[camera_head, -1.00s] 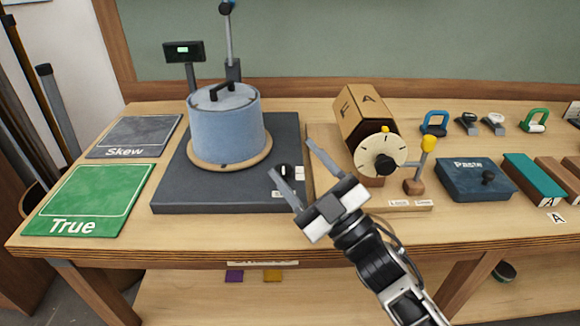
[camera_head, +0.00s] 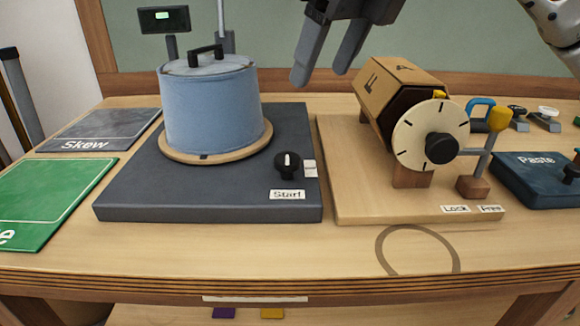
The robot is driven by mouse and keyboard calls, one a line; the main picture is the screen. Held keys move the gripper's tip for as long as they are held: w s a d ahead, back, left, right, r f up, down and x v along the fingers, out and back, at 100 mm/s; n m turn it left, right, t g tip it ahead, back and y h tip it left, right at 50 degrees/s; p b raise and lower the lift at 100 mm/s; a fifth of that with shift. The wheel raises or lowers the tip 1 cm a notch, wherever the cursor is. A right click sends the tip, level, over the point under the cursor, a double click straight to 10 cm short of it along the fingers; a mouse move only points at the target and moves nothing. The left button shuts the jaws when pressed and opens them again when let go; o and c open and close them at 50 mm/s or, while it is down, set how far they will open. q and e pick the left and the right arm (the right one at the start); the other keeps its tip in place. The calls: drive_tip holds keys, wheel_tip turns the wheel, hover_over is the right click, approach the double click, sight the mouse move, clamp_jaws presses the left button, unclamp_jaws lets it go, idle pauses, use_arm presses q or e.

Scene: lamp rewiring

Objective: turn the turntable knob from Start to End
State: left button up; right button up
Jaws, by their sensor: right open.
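The turntable knob (camera_head: 288,165) is small and black with a white mark near its top. It sits at the right front of the dark turntable base (camera_head: 130,205). A white label reading "Start" (camera_head: 287,195) lies just in front of it. Another small white label (camera_head: 310,168) stands at its right; its text is not readable. A blue lidded drum (camera_head: 210,110) stands on a round wooden disc (camera_head: 245,150) on the base. My right gripper (camera_head: 320,76) is at the top of the view, above and beyond the knob, with its fingers apart and empty. My left gripper is not in view.
A wooden board to the right carries a hexagonal drum (camera_head: 400,80), a cream dial (camera_head: 410,145) and a yellow-tipped lever (camera_head: 490,145). A small display (camera_head: 163,18) stands at the back. Green (camera_head: 50,190) and grey (camera_head: 100,132) mats lie left.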

sight(288, 157)
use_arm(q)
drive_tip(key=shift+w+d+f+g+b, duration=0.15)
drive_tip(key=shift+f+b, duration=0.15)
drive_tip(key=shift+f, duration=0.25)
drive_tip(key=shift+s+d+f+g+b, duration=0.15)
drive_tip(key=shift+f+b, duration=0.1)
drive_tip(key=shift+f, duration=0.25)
use_arm(e)
drive_tip(key=x, duration=1.5)
drive_tip(key=shift+d+f, duration=0.1)
drive_tip(key=shift+f, duration=0.25)
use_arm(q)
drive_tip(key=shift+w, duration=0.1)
use_arm(e)
drive_tip(key=c, duration=1)
